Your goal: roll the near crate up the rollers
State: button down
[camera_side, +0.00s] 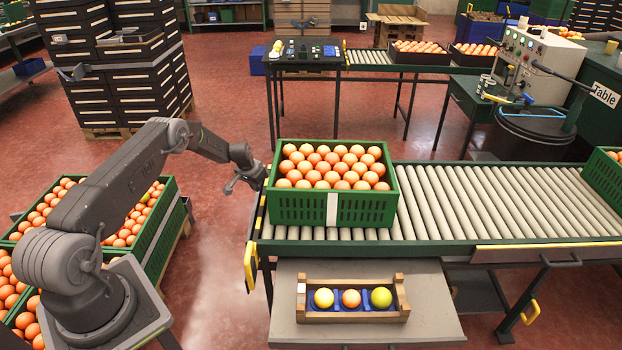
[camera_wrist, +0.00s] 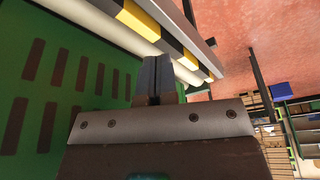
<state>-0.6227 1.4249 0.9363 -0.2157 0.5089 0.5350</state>
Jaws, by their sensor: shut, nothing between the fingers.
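The near crate (camera_side: 290,208) is green with slotted walls and a white label, filled with oranges (camera_side: 331,166). It sits upright on the left end of the roller conveyor (camera_side: 460,204). My gripper (camera_side: 231,190) is at the crate's left end, with its fingers close to the crate; I cannot tell if they touch it. In the wrist view my gripper (camera_wrist: 157,80) has its two dark fingers together, with nothing between them. The green slotted crate wall (camera_wrist: 65,90) fills the left of that view, beside the fingers.
Bare rollers lie right of the crate, up to another green crate (camera_side: 603,180) at the right edge. A wooden tray (camera_side: 352,316) with three fruits sits on a shelf in front. Yellow-black striped edging (camera_wrist: 168,40) runs close to the fingers.

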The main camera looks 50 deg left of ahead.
jog(key=shift+f, duration=0.45)
jog(key=shift+w+d, duration=0.25)
jog(key=shift+w, duration=0.05)
jog(key=shift+w+d, duration=0.6)
jog(key=shift+d, duration=0.05)
jog(key=shift+w+d, duration=0.25)
dwell(0.5)
jog(key=shift+w+d, duration=1.1)
dwell(0.4)
